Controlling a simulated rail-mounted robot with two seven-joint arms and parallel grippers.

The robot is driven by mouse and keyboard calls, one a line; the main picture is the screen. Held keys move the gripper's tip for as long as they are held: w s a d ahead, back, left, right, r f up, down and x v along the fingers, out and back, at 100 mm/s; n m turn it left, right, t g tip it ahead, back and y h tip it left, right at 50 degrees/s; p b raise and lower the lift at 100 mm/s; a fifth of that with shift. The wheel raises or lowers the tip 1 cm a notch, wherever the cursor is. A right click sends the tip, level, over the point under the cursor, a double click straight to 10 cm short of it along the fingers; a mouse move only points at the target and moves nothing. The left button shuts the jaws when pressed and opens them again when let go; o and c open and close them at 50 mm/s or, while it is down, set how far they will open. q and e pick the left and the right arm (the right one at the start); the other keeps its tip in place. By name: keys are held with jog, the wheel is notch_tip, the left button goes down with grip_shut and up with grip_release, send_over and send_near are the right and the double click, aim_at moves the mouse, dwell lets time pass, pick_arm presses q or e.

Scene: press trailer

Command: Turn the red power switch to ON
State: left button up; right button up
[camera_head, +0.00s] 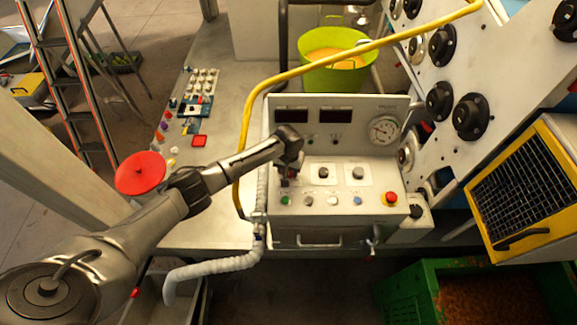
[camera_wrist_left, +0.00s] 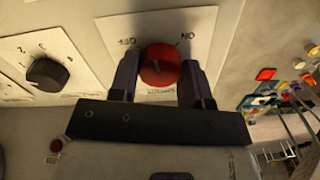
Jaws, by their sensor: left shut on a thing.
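The red power switch (camera_wrist_left: 160,66) is a round red knob on a white label plate (camera_wrist_left: 205,25) in the left wrist view. The plate's lettering appears upside down, with ON at the upper right of the knob and another mark at the upper left. My left gripper (camera_wrist_left: 156,80) has one dark finger on each side of the knob and is shut on it. In the head view my left gripper (camera_head: 287,178) is at the left part of the control panel (camera_head: 335,222), and it mostly hides the switch. The knob's exact pointer direction is unclear. My right gripper is not in view.
A black dial (camera_wrist_left: 46,74) is beside the switch. The panel has several buttons, including a red emergency button (camera_head: 391,198), and a gauge (camera_head: 383,130). A yellow bent rail (camera_head: 300,71) arches over the panel. A green bucket (camera_head: 335,75) stands behind.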

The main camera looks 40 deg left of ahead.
pick_arm(q)
jog(key=m+p, duration=0.1)
jog(key=m, duration=0.3)
jog(key=shift+r+m, duration=0.1)
jog(key=shift+m, duration=0.2)
jog(key=m+p, duration=0.1)
jog(key=m, duration=0.2)
jog(key=shift+m, duration=1.2)
jog(key=o, duration=0.9)
